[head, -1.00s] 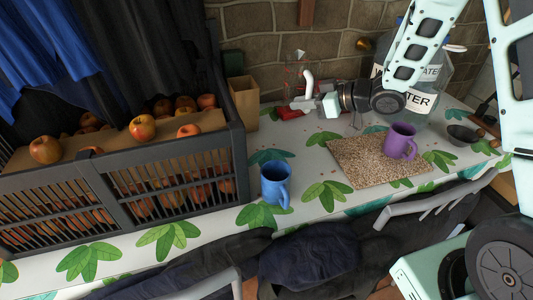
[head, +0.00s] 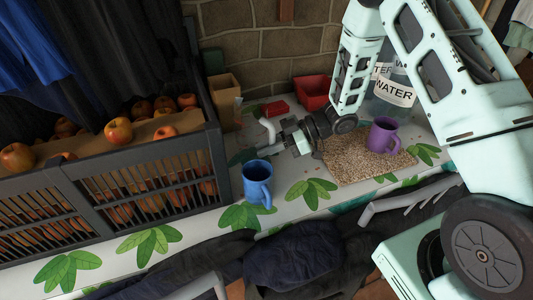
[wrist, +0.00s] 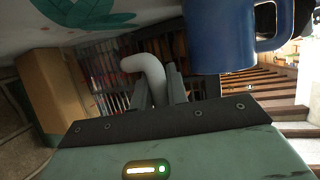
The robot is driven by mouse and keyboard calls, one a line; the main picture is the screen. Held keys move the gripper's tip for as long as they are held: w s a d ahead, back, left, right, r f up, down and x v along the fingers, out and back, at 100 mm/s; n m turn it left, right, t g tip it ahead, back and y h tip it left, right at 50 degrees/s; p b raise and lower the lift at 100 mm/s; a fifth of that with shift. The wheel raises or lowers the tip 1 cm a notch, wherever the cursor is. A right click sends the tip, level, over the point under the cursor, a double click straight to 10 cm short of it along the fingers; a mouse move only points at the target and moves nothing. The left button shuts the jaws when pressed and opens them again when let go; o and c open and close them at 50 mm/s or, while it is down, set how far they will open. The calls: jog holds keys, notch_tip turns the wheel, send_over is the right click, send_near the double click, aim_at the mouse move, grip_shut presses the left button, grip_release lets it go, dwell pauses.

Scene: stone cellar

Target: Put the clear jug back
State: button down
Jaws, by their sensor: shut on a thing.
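The clear jug shows mainly by its white curved handle (head: 267,129); its see-through body is hard to make out against the background. My gripper (head: 281,142) is shut on that handle, behind the blue mug and left of the purple mug. In the wrist view the white handle (wrist: 148,68) sits between the two dark fingers of my gripper (wrist: 160,82). Faint reddish marks show left of the handle there. I cannot tell whether the jug's base touches the table.
A blue mug (head: 257,182) stands close in front of my gripper. A purple mug (head: 382,136) stands on a speckled mat (head: 345,163). A large water bottle (head: 395,93), a red bin (head: 313,91) and a cardboard box (head: 226,100) stand behind. An apple crate (head: 135,178) stands left.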

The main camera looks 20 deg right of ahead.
jog(key=shift+f, duration=1.25)
jog(key=shift+f, duration=0.2)
jog(key=c, duration=1.4)
grip_release()
jog(key=shift+r, duration=0.2)
jog(key=shift+d+r, duration=0.1)
jog(key=shift+d, duration=0.15)
jog(key=b+v, duration=0.1)
jog(key=v, duration=1)
jog(key=shift+d, duration=0.2)
